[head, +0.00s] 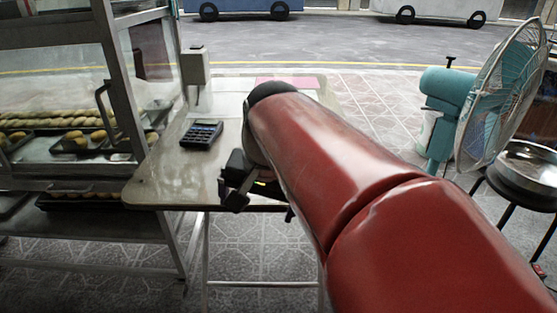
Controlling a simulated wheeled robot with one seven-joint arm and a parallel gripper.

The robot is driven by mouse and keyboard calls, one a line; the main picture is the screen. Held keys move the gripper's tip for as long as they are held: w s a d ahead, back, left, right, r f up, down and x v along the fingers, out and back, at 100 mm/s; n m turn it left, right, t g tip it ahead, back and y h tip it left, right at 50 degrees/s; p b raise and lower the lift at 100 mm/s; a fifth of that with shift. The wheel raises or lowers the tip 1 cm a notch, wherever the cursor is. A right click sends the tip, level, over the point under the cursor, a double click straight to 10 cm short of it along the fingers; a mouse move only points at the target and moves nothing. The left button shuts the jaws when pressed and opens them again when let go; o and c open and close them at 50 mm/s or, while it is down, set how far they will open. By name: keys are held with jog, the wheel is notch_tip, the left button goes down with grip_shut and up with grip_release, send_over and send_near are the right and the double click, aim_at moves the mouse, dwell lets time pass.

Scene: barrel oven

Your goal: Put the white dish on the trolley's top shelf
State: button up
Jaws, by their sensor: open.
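My red arm reaches across the view, and my dark gripper (238,185) is at the near edge of a pale table (165,187). The gripper is open, and I see nothing between its fingers. My arm covers much of the table's right side. I cannot make out a white dish in this view; one could be hidden behind my arm. I cannot identify a trolley for certain either.
A dark calculator (202,134) and a grey box-like device (195,72) stand on the table. A glass case (55,75) with trays of buns is at left. A teal fan (448,105) and a metal bowl (530,165) on a stool are at right. Tiled floor lies between.

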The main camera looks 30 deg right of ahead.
jog(key=w+d+r+m, duration=0.1)
jog(key=d+m, duration=0.1)
jog(key=d, duration=0.1)
jog(key=w+d+r+m+g+y, duration=0.1)
jog(key=w+d+m, duration=0.1)
jog(key=d+m, duration=0.1)
jog(key=w+d+r+m, duration=0.2)
jog(key=shift+w+d+r+p, duration=0.1)
jog(key=shift+w+d+p, duration=0.1)
jog(key=shift+d+p, duration=0.15)
jog(key=w+d+r+m+y, duration=0.1)
jog(key=d+r+m+y, duration=0.15)
jog(key=d+m, duration=0.75)
jog(key=f, duration=0.2)
jog(key=w+f+n, duration=0.1)
jog(key=f, duration=0.2)
jog(key=f+n+b, duration=0.1)
jog(key=f, duration=0.1)
jog(key=shift+w+d+f, duration=0.1)
jog(key=shift+w+f, duration=0.05)
jog(key=shift+f, duration=0.25)
jog(key=shift+c, duration=0.3)
jog(key=c, duration=0.8)
